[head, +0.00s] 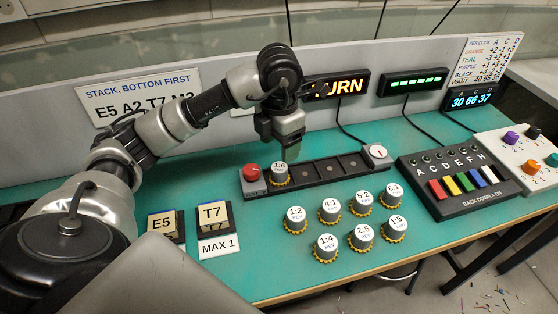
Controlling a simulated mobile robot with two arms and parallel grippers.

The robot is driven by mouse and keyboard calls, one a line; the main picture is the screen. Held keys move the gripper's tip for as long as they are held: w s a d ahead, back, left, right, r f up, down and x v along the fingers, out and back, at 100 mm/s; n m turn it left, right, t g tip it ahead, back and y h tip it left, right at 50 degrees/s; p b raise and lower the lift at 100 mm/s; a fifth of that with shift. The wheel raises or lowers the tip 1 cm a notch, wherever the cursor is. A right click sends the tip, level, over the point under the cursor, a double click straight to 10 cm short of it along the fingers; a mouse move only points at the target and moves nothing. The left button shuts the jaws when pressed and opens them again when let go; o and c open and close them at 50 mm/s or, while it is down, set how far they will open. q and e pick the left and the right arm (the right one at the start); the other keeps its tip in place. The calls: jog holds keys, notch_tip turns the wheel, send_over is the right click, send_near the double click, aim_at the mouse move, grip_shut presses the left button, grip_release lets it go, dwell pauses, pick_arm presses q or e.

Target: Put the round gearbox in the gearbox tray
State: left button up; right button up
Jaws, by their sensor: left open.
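The dark gearbox tray (330,183) is a long strip with square slots. A round gearbox marked 1:6 (279,174), with a pale top and yellow toothed base, sits upright in its left part. Several similar round gearboxes stand on the bench in front, among them 1:2 (296,221), 4:1 (330,211), 5:2 (363,202) and 2:5 (361,237). My left gripper (290,156) points down over the tray, open, just behind and right of the 1:6 gearbox. I see nothing held in it; contact with the gearbox cannot be told. My right gripper is out of view.
A red knob (251,173) is at the tray's left end and a white dial (376,152) at its right end. Blocks E5 (162,225) and T7 (212,213) stand front left. A colored button box (458,187) is on the right. A lit sign (337,87) stands behind.

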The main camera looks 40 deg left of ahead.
aim_at(279, 167)
pick_arm(q)
jog(key=shift+r, duration=1.9)
